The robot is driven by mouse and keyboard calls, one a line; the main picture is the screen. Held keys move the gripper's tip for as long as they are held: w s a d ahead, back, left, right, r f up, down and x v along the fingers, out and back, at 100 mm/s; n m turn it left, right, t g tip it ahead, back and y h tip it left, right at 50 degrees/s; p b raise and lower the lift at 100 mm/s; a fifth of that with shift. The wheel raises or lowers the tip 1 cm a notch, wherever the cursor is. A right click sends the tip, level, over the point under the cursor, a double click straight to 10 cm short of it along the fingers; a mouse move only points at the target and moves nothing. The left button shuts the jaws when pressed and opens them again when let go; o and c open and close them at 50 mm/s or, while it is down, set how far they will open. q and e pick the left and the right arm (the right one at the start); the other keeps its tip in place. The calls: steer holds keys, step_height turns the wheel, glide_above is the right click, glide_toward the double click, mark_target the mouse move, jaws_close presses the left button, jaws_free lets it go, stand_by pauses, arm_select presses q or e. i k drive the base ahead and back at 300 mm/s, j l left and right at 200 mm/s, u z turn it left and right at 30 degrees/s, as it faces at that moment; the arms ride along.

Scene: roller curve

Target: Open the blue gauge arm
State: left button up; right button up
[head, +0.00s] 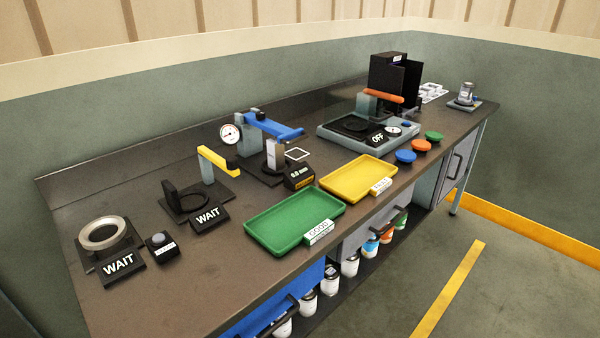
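The blue gauge arm (273,125) lies roughly level on top of a grey post in the middle of the bench. A round white dial (230,134) is at its left end. Under the arm's right part stands a pale upright block (275,154) on a dark base. A small black display (299,176) sits in front of it. I cannot tell whether the arm touches the block. Neither of my grippers shows in the head view.
A green tray (262,231) and a yellow tray (339,184) lie along the front of the bench (150,264). A yellow-armed fixture (218,160) stands left of the gauge, and a grey machine (338,132) marked OFF stands right. Floor in front is clear.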

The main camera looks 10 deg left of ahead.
mark_target(285, 135)
steer(key=i+l+z, duration=0.6)
steer(key=i, duration=0.2)
steer(key=i+l+z, duration=0.15)
steer(key=i+z, duration=0.5)
steer(key=i, duration=0.2)
steer(key=i+l+u, duration=0.1)
steer(key=i+u, duration=0.2)
steer(key=i, duration=0.15)
steer(key=i+l+u, duration=0.15)
steer(key=i+u, duration=0.2)
steer(key=i+l+u, duration=0.3)
steer(key=i+l, duration=0.05)
steer(key=i, duration=0.1)
